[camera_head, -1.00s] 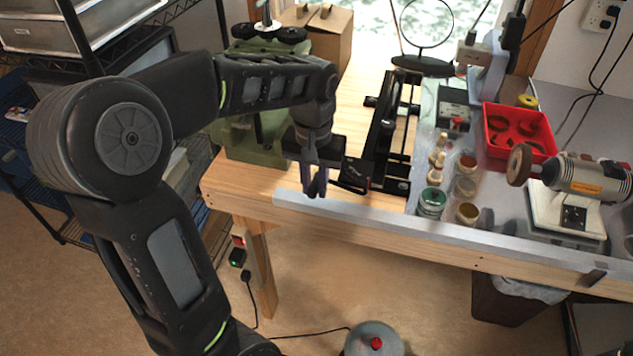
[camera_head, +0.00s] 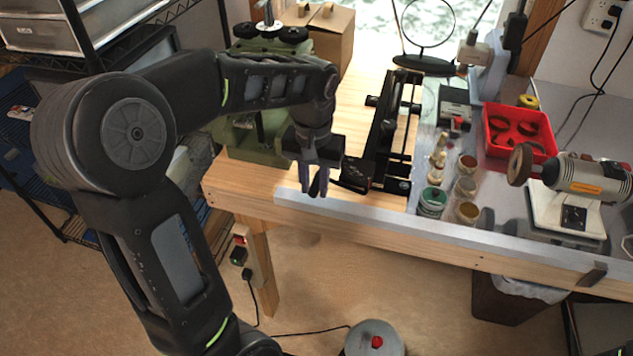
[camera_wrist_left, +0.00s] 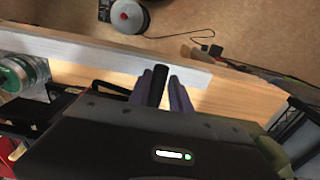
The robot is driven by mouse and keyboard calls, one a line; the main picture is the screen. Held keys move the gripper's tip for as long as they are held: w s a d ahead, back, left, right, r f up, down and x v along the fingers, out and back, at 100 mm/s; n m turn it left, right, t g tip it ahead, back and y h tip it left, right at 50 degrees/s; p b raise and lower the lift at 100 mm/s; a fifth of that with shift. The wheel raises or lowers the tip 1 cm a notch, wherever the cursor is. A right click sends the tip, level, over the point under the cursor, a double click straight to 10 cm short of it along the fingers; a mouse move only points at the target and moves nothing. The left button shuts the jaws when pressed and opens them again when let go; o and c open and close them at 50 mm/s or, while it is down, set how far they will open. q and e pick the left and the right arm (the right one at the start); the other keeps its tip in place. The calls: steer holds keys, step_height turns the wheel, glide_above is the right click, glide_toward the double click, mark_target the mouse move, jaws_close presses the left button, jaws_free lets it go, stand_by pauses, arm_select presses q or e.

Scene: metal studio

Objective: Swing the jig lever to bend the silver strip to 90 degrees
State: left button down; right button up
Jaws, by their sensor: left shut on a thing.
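My left gripper (camera_head: 318,184) hangs over the front edge of the bench, fingers pointing down. In the left wrist view its two purple-grey fingers (camera_wrist_left: 160,88) are closed around a dark rod-like handle (camera_wrist_left: 157,84), which looks like the jig lever. The black jig (camera_head: 384,150) appears to be the long dark frame on the bench just right of the gripper. Its join with the lever is hidden by my gripper. I cannot make out the silver strip or its bend angle. My right gripper is not in view.
A pale metal rail (camera_head: 440,235) runs along the bench front. Several jars (camera_head: 432,203), a red tray (camera_head: 518,132) and a bench grinder (camera_head: 578,190) stand to the right. A green machine (camera_head: 250,135) is behind my left forearm. Open floor lies before the bench.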

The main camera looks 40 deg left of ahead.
arm_select(q)
steer(key=shift+a+p, duration=0.55)
steer(key=shift+a, duration=0.1)
stand_by(1.3)
steer(key=shift+f, duration=0.1)
steer(key=c, duration=1.7)
jaws_free()
steer(key=o, duration=0.5)
steer(key=shift+w+a+f, duration=0.1)
steer(key=shift+a, duration=0.15)
steer(key=shift+c, duration=0.2)
steer(key=shift+d, duration=0.1)
steer(key=shift+d, duration=0.1)
steer(key=shift+r, duration=0.2)
step_height(320, 180, up, 9)
steer(key=p, duration=0.7)
steer(key=shift+f, duration=0.15)
